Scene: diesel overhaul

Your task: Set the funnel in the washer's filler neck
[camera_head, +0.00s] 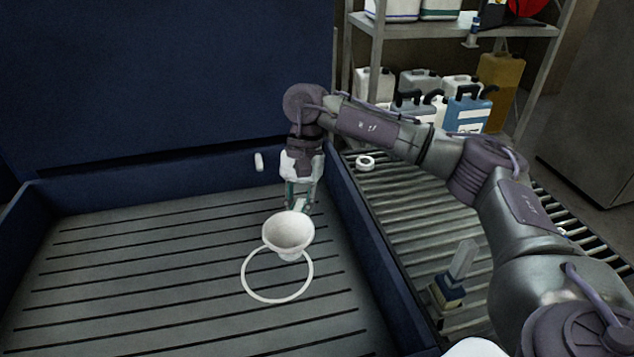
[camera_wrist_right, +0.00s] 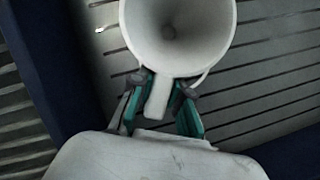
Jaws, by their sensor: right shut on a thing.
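The white funnel (camera_head: 289,230) is held upright over the slatted floor of the blue washer (camera_head: 352,235), its wide mouth up. My right gripper (camera_head: 301,205) is shut on the tab at the funnel's side; in the right wrist view the funnel (camera_wrist_right: 178,30) stands in front of the fingers (camera_wrist_right: 160,100) with the tab between them. A thin white ring (camera_head: 244,280) shows below the funnel, and the funnel overlaps its far edge. I cannot tell the gap between them, nor whether this ring marks the filler neck. My left gripper is out of view.
The washer's raised lid (camera_head: 165,80) stands behind. A small white cylinder (camera_head: 259,161) is at its back wall. Right of the washer, a roller conveyor (camera_head: 400,215) carries a white ring-shaped part (camera_head: 366,163) and a blue-and-clear object (camera_head: 450,288). Shelves with jugs (camera_head: 468,108) stand beyond.

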